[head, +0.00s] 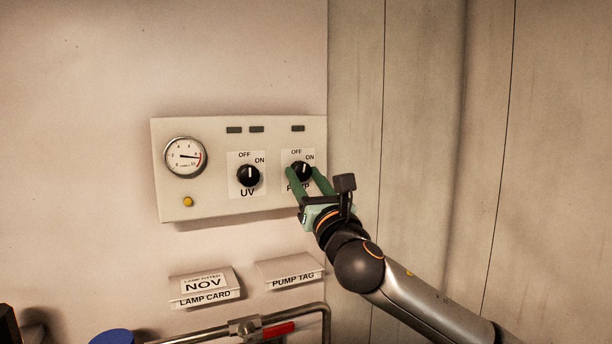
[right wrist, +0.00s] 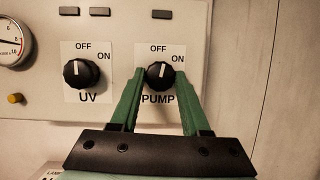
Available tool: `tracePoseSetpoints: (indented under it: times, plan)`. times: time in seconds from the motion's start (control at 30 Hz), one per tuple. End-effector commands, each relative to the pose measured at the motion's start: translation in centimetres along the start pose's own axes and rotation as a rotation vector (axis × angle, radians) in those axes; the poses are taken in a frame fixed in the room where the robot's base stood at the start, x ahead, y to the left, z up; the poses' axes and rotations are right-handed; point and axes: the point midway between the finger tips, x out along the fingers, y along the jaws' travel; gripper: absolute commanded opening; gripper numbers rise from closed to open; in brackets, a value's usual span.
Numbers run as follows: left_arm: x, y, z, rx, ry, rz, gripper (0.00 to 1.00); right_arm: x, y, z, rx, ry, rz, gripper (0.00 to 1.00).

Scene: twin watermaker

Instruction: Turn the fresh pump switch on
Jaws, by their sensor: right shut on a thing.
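The pump switch is a round black knob (head: 301,170) with a white pointer line, on the right of the pale panel (head: 220,206). Its plate reads OFF above, ON at upper right and PUMP below. In the right wrist view the knob (right wrist: 159,73) has its line pointing up near OFF, perhaps tilted slightly toward ON. My right gripper (head: 304,174) is shut on the knob, its green fingers on either side, hiding part of the knob's sides and the PUMP label. My left gripper is not in view.
The UV knob (head: 248,176) is close left, its line up toward OFF. A gauge (head: 185,157) and yellow button (head: 188,202) sit farther left. Below are the lamp card holder (head: 205,298), pump tag holder (head: 292,281) and a pipe with a red handle (head: 279,329). A wall corner stands at right.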

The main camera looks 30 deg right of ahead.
Motion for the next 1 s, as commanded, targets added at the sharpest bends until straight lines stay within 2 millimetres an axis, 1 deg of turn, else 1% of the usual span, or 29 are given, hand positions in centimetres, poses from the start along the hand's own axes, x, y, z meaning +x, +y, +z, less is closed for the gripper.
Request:
tracePoseSetpoints:
  times: [0.6,0.8,1.0]
  plan:
    - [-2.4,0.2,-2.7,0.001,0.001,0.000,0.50,0.2,0.5,0.4,0.529,0.020,-0.215,0.00]
    - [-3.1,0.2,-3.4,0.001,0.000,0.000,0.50,0.2,0.6,0.4,0.657,0.023,-0.269,0.00]
    - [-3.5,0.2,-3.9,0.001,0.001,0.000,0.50,0.1,0.6,0.4,0.742,0.026,-0.304,0.00]
